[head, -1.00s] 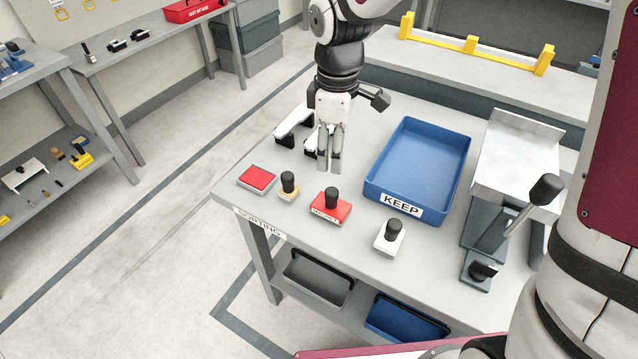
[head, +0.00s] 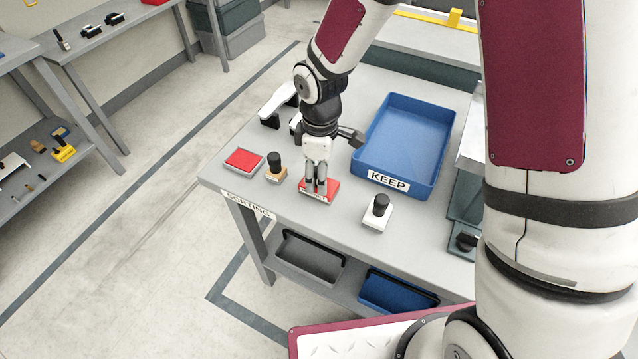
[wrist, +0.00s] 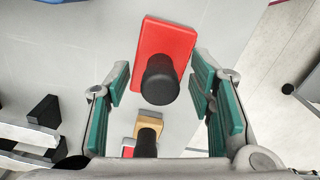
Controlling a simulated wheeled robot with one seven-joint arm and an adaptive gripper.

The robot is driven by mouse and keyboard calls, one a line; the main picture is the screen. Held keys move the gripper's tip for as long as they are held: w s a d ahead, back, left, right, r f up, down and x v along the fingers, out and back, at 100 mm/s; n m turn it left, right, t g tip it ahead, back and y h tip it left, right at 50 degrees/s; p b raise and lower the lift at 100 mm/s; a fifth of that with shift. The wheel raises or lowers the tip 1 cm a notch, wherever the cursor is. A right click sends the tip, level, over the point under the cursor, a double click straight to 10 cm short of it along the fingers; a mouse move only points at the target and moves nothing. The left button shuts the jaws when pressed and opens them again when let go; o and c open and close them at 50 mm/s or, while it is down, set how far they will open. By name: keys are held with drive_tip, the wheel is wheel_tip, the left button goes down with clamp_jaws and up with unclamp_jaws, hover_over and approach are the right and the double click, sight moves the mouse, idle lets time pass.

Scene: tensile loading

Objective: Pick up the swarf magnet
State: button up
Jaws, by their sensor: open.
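The swarf magnet, a red block with a white front label and a black knob, lies on the grey sorting table; its red base (head: 333,188) shows behind and beside my fingers. In the wrist view the magnet's red base (wrist: 165,40) lies ahead, with its black knob (wrist: 161,80) between the open fingers. My gripper (head: 316,190) points down over the magnet in the head view, its fingers hiding the knob. In the wrist view the fingers of my gripper (wrist: 160,92) stand apart on both sides of the knob, with gaps showing.
A tan block with a black knob (head: 276,170) and a red pad (head: 244,160) lie left of the magnet. A white block with a black knob (head: 378,210) lies to its right. The blue KEEP tray (head: 408,135) stands behind right. The table front is clear.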

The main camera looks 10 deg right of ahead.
drive_tip(key=shift+f, duration=0.25)
clamp_jaws()
drive_tip(key=shift+r, duration=0.15)
drive_tip(key=shift+r, duration=0.7)
drive_tip(key=shift+s+r, duration=0.2)
drive_tip(key=shift+r, duration=0.85)
drive_tip(key=s+d+r, duration=0.1)
drive_tip(key=s, duration=1.4)
drive_tip(key=shift+s+d+p, duration=0.2)
drive_tip(key=shift+s+p, duration=0.1)
drive_tip(key=shift+p, duration=0.05)
drive_tip(key=shift+r, duration=0.1)
